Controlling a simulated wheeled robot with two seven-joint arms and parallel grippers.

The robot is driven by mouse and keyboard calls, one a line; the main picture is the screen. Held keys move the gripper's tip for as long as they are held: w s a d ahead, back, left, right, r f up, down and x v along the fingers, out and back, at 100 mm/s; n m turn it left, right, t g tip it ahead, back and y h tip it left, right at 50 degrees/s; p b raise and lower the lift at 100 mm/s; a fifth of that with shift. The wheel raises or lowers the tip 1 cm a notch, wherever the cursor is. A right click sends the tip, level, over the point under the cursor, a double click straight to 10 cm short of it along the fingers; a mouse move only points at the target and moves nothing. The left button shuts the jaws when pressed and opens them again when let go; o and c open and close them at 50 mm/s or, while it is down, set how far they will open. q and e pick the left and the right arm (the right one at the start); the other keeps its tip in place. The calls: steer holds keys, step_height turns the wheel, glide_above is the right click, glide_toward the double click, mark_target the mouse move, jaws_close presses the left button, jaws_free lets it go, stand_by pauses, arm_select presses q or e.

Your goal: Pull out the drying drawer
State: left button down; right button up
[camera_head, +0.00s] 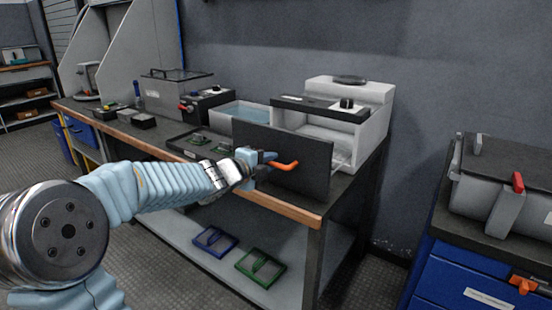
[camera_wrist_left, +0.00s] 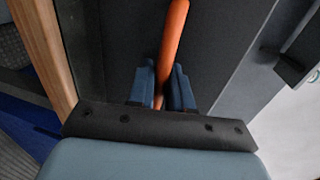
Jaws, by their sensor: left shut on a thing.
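The drying drawer's dark front panel (camera_head: 305,165) stands at the front right of the workbench, in front of a white housing (camera_head: 376,95) with a black top strip. Part of the housing's pale opening shows above and behind the panel. An orange handle (camera_head: 286,165) sticks out from the panel. My left gripper (camera_head: 262,160) is at the handle. In the left wrist view the orange handle (camera_wrist_left: 173,45) runs between the two blue fingers of my left gripper (camera_wrist_left: 162,88), which are shut on it. My right gripper is not in view.
A water basin (camera_head: 240,112) and a lidded grey tank (camera_head: 178,92) stand left of the housing. Blue and green frames (camera_head: 261,267) lie on the lower shelf. A blue cabinet (camera_head: 462,280) stands at right, across a floor gap.

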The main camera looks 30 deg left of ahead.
arm_select(q)
steer(key=shift+f+v, duration=0.2)
steer(key=shift+v, duration=0.7)
steer(key=shift+f+v, duration=0.15)
steer(key=shift+v, duration=0.7)
steer(key=shift+s, duration=0.1)
steer(key=c, duration=1.2)
jaws_free()
steer(key=p+v, duration=0.3)
steer(key=v, duration=1)
steer(key=shift+s+a, duration=0.15)
steer(key=shift+s, duration=0.2)
